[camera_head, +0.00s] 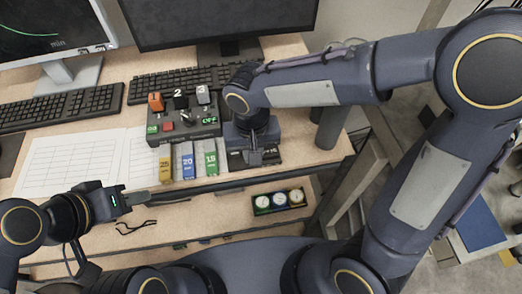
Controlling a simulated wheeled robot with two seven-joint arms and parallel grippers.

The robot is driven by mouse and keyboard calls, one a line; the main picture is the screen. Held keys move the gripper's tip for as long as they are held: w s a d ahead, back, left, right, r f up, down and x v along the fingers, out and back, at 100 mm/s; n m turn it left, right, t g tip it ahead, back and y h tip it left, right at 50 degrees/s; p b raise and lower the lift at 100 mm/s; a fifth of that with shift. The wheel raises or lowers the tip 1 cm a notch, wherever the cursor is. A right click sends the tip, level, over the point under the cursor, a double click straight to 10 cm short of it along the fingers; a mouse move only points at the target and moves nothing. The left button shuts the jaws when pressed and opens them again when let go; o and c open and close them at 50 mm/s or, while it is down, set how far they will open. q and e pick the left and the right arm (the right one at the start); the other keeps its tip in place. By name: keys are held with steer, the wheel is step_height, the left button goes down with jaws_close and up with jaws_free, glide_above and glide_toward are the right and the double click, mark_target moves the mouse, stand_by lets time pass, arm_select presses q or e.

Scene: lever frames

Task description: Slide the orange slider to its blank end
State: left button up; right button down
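A dark control box (196,132) stands on the desk, with a small red part and a dark knob on its top. An orange numbered block (155,101) stands at its back left, beside a black block and a grey one. I cannot tell whether the orange block is the slider. A flat dark panel (268,156) with pale markings lies right of the box, partly hidden by my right gripper (256,158). That gripper points down over the panel; contact and finger gap are unclear. My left gripper (148,198) is near the desk's front edge, away from the box and apparently empty.
Yellow (165,168), blue (187,164) and green (210,163) labelled pieces stand before the box. Keyboards and monitors are behind. Paper sheets (70,160) lie left. A gauge block (278,201) is on the lower shelf. The desk ends just right of my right gripper.

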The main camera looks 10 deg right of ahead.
steer(key=c, duration=1.4)
jaws_free()
steer(key=shift+a, duration=0.3)
arm_select(q)
steer(key=shift+a, duration=0.1)
